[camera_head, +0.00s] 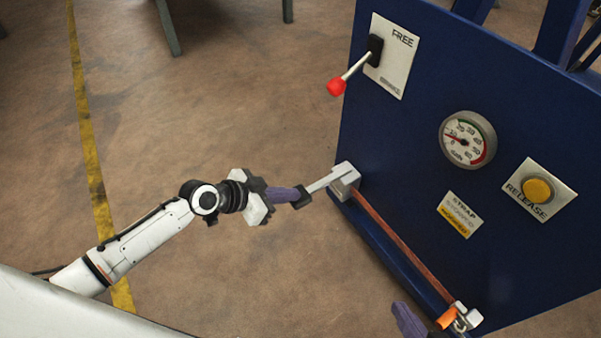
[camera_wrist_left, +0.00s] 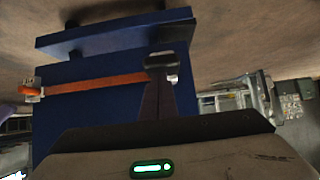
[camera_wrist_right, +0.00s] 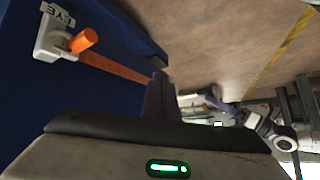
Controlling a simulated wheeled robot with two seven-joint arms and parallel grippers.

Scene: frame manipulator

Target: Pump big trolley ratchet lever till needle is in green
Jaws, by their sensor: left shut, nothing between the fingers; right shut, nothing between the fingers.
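The blue trolley panel (camera_head: 400,150) carries the ratchet (camera_head: 346,180), whose grey lever (camera_head: 320,183) sticks out to the left and ends in a dark grip. My left gripper (camera_head: 296,194) is shut and empty, its purple fingertips at that grip; contact is unclear. The left wrist view shows the dark grip (camera_wrist_left: 168,60) just beyond the fingertips. My right gripper (camera_head: 402,310) is shut and empty near the strap's lower end.
An orange-red strap (camera_head: 400,235) runs from the ratchet to an orange hook (camera_head: 446,317) at an eye bracket (camera_head: 468,320). A red-knobbed lever (camera_head: 350,76) is by FREE. A yellow RELEASE button (camera_head: 537,190) is at right.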

